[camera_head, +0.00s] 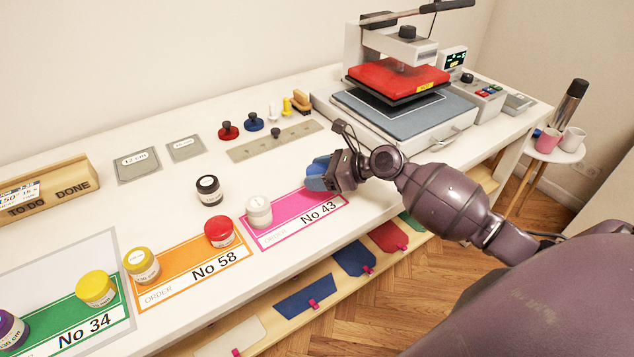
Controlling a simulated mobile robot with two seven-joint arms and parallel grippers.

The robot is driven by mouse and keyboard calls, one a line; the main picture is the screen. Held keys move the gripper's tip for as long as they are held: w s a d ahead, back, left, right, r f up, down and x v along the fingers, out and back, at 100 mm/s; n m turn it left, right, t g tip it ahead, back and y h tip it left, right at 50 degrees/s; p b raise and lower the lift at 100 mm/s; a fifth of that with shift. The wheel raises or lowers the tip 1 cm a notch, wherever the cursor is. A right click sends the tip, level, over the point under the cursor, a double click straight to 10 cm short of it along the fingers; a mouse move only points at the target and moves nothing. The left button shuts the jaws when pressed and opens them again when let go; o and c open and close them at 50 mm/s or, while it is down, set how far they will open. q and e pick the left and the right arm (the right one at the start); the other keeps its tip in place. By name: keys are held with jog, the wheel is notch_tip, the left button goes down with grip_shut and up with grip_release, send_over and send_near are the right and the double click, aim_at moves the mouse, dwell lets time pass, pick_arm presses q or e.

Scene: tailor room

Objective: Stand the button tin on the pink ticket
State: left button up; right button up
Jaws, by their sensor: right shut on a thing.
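The pink ticket (283,231), marked No 43, lies flat near the front edge of the table. A white-lidded jar or tin (259,211) stands upright on its left part. My right gripper (322,174) is at the ticket's far right end, low over the table. It is shut on a blue rounded thing (317,183), mostly hidden by the gripper. I cannot tell for sure that this is the button tin, nor whether it touches the ticket. My left gripper is not in view.
A black-lidded jar (208,190) stands behind the tickets. The orange ticket (190,265) holds a red and a yellow jar; the green ticket (80,328) is further left. A heat press (400,105) stands behind my right gripper. Behind the pink ticket is a metal strip (270,143).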

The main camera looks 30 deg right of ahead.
jog(key=shift+f, duration=1.2)
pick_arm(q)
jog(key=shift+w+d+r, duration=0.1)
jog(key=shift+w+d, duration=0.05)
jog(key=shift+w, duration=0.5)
pick_arm(e)
jog(key=o, duration=1)
jog(key=shift+f, duration=0.1)
jog(key=shift+c, duration=0.2)
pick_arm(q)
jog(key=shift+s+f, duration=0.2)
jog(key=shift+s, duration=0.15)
